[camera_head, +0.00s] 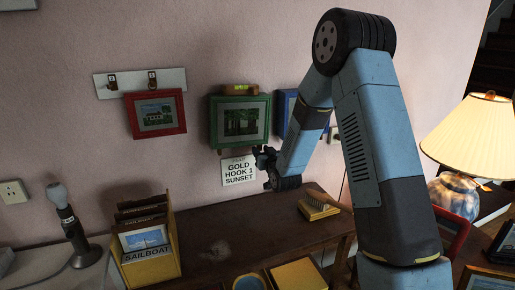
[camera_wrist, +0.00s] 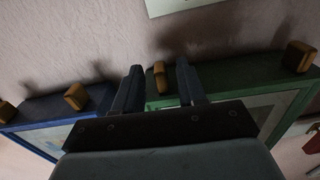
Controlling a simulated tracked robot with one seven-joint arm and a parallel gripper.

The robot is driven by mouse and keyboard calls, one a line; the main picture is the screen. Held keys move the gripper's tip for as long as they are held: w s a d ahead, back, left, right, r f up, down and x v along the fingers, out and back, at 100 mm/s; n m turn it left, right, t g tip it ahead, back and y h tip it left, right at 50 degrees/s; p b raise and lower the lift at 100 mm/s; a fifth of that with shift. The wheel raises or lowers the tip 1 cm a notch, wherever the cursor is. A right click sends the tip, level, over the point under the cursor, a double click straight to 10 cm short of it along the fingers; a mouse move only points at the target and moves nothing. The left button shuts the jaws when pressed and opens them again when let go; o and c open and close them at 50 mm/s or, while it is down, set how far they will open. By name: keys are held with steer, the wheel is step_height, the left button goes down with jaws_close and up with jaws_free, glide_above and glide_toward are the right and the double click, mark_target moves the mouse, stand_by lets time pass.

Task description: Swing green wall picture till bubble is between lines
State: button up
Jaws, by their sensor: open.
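The green wall picture (camera_head: 213,125) hangs in the middle of the wall, with a small yellow-green level (camera_head: 240,89) on its top edge. The bubble and lines are too small to read. My gripper (camera_head: 264,157) is at the picture's lower right corner. In the wrist view, which looks turned over, the green frame (camera_wrist: 232,82) is on the right. My open gripper (camera_wrist: 159,70) has its fingers on either side of an orange-brown corner knob (camera_wrist: 159,76). I cannot tell whether they touch it. A second knob (camera_wrist: 299,56) sits at the other corner.
A blue picture (camera_head: 284,112) hangs close on the right, partly behind my arm; its frame (camera_wrist: 45,108) nears my fingers. A red picture (camera_head: 130,118) hangs left. A "GOLD HOOK 1 SUNSET" card (camera_head: 239,171) is below.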

steer(key=shift+x, duration=2.25)
steer(key=shift+c, duration=0.3)
jaws_close()
